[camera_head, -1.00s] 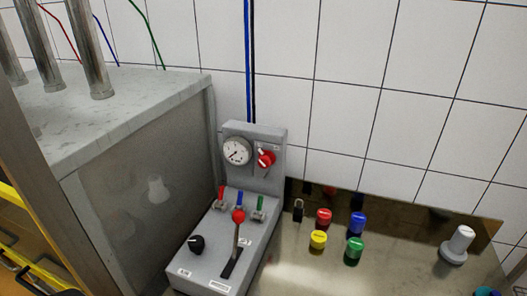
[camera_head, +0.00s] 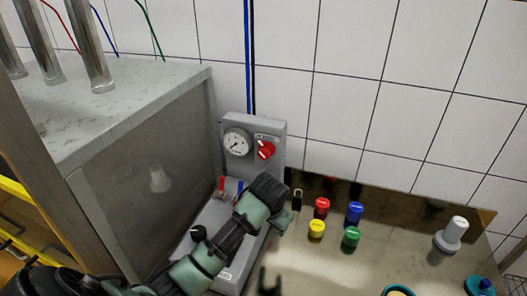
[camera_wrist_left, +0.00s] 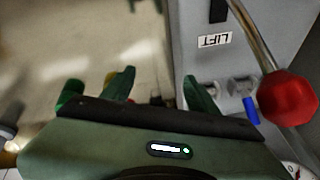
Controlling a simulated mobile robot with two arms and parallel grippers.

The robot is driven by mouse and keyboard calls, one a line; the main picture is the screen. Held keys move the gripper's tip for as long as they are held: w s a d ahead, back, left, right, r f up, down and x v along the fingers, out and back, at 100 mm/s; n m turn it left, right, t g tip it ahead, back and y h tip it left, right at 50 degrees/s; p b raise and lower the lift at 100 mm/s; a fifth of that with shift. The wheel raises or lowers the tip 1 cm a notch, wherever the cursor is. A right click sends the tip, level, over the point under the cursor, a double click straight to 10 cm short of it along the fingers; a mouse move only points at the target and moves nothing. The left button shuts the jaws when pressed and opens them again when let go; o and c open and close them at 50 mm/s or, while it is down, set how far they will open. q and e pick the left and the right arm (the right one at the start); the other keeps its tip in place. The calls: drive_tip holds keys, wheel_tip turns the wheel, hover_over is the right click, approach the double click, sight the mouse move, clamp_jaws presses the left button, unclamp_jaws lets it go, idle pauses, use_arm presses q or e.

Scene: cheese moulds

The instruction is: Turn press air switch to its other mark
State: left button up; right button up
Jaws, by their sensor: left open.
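The red rotary switch (camera_head: 265,150) sits on the upright grey panel, right of the round gauge (camera_head: 237,142). Its handle slants, and its marks are too small to read. My left gripper (camera_head: 282,212) is below and slightly right of the switch, apart from it, over the right side of the control box. In the left wrist view my left gripper (camera_wrist_left: 158,90) has its green fingers spread, with nothing between them. The red ball of the lever (camera_wrist_left: 288,98) and a blue toggle (camera_wrist_left: 251,111) are beside it. My arm hides much of the box.
A black knob (camera_head: 198,232) is on the box. Bench space in front of the caps is clear.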

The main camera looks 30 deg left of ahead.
sight(264, 153)
use_arm(q)
drive_tip(key=w+a+r+n, duration=0.1)
drive_tip(key=w+a+r, duration=0.3)
drive_tip(key=r, duration=0.2)
drive_tip(key=w+a+r+n+p, duration=0.1)
drive_tip(key=w+a+r, duration=0.25)
drive_tip(key=r, duration=0.35)
drive_tip(key=w+a+r+n, duration=0.1)
drive_tip(key=w+a+r, duration=0.3)
drive_tip(key=r, duration=0.2)
drive_tip(key=shift+y, duration=0.4)
drive_tip(key=x, duration=0.2)
drive_tip(key=p+x, duration=0.1)
drive_tip(key=x, duration=0.1)
drive_tip(key=p+x, duration=0.1)
drive_tip(key=x, duration=0.1)
drive_tip(key=shift+w+d, duration=0.25)
drive_tip(key=shift+w, duration=0.05)
drive_tip(key=shift+w+f, duration=0.15)
drive_tip(key=shift+f, duration=0.25)
drive_tip(key=shift+a, duration=0.1)
clamp_jaws()
